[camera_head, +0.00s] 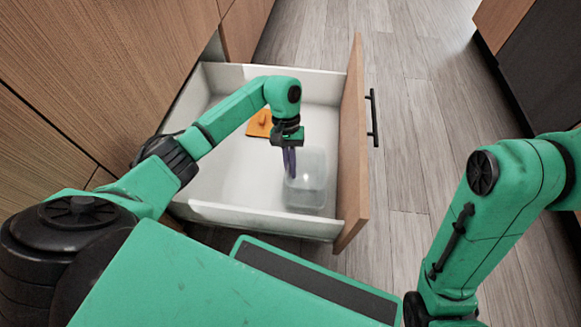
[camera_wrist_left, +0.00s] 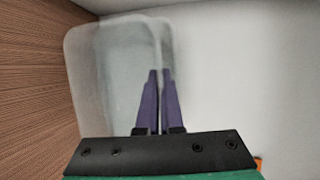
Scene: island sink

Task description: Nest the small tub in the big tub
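A clear, see-through tub (camera_head: 310,183) stands in the open drawer near its front right corner. In the left wrist view the tub (camera_wrist_left: 95,85) fills the left middle, with a double edge on its right side. I cannot tell whether this is one tub or two, one inside the other, nor which size it is. My left gripper (camera_head: 289,172) points down at the tub's left side. Its purple fingers (camera_wrist_left: 160,75) are close together with the tub's right-hand wall between their tips in the wrist view. My right gripper is out of view below the picture.
The white drawer (camera_head: 235,180) is pulled out, with a wooden front (camera_head: 353,150) and black handle (camera_head: 373,118). An orange object (camera_head: 259,123) lies in it behind my left gripper. The drawer's left part is bare. Wooden cabinets (camera_head: 100,70) stand at left; floor (camera_head: 425,120) is clear.

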